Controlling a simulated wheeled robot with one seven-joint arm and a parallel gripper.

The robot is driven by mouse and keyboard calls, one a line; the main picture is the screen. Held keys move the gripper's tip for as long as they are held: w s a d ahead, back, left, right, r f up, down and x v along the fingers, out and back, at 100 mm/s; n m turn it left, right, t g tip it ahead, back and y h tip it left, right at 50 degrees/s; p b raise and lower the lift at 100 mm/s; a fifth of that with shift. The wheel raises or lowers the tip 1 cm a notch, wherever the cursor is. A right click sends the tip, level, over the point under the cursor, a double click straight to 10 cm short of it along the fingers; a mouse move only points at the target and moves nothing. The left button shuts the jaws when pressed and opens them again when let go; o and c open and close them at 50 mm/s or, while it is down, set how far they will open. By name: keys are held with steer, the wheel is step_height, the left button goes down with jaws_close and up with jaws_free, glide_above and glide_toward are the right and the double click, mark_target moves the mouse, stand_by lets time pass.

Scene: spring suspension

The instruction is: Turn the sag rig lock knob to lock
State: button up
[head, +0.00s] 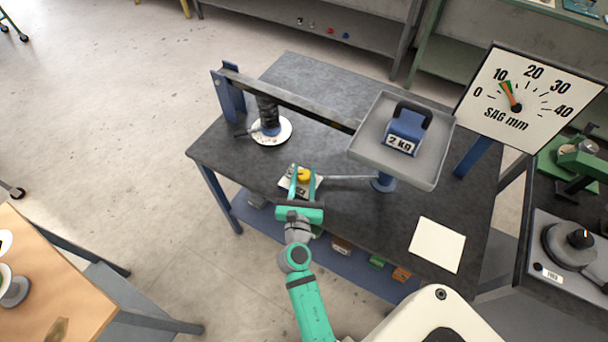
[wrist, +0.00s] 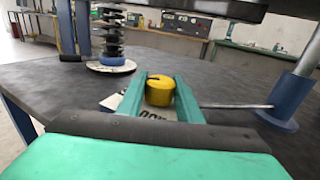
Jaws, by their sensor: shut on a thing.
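The yellow lock knob (head: 304,175) sits on a small base with a white label plate (head: 288,184) at the front of the dark table. It also shows in the wrist view (wrist: 160,91), with a dark mark on its top. My gripper (head: 305,178) has its two green fingers on either side of the knob, shut on it; the fingers also show in the wrist view (wrist: 160,96). The lettering on the label is partly hidden by the fingers. A metal rod (head: 348,178) runs from near the knob to a blue post (head: 383,182).
A spring (head: 268,112) stands on a white disc (head: 271,132) under a long beam (head: 290,97). A grey tray (head: 431,165) holds a 2 kg weight (head: 405,130). The sag dial (head: 530,98) points a little above 10. A blank white sheet (head: 437,244) lies front right.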

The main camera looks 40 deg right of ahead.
steer(key=shift+n+t+y, duration=1.1)
steer(key=shift+n+y, duration=0.35)
steer(key=shift+y, duration=0.55)
steer(key=shift+n+t+y, duration=1.1)
steer(key=shift+n+y, duration=0.35)
steer(key=shift+y, duration=0.55)
steer(key=n+y, duration=0.3)
steer(key=y, duration=0.1)
steer(key=shift+t+y, duration=0.3)
steer(key=shift+f+n+y, duration=0.1)
steer(key=shift+n+y, duration=0.9)
steer(key=shift+y, duration=0.7)
steer(key=o, duration=1)
steer(key=shift+o, duration=0.2)
